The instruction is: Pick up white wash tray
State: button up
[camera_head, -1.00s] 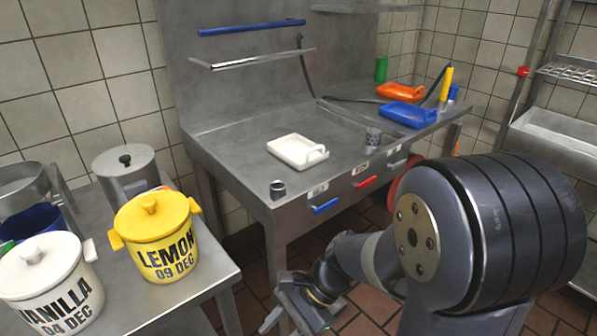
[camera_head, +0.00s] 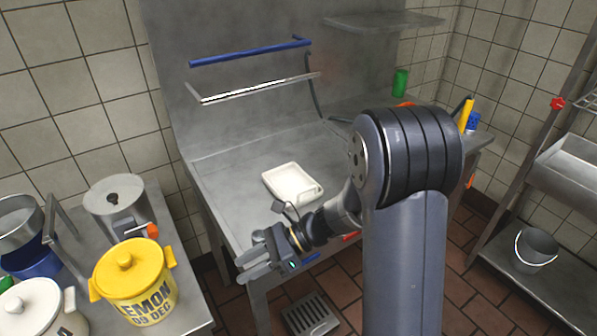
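The white wash tray (camera_head: 286,178) is a shallow rectangular tray with a handle at its near right end. It lies flat on the steel counter (camera_head: 222,208), near the middle. My gripper (camera_head: 240,268) is in front of the counter's left front edge, to the lower left of the tray and apart from it. Its fingers point left and a gap shows between them, with nothing held. My arm hides the right part of the counter and comes close to covering the tray's near right end.
A blue bar (camera_head: 250,52) and a steel bar (camera_head: 255,88) stick out from the back panel. A yellow lemon pot (camera_head: 134,284) and a white pot (camera_head: 32,308) stand on the left table. A green cup (camera_head: 400,81) stands at the back right. A bucket (camera_head: 536,250) is at right.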

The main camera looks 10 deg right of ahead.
aim_at(289, 182)
jog(key=i+l+u, duration=0.1)
jog(key=l, duration=0.25)
jog(key=i+l+u, duration=0.1)
jog(key=i+l, duration=0.2)
jog(key=i+l+u, duration=0.1)
jog(key=l, duration=0.3)
jog(key=i+l+u, duration=0.1)
jog(key=i+l, duration=0.2)
jog(key=i+l+u, duration=0.1)
jog(key=l, duration=0.4)
jog(key=i+l+u, duration=0.1)
jog(key=l, duration=0.3)
jog(key=i, duration=0.1)
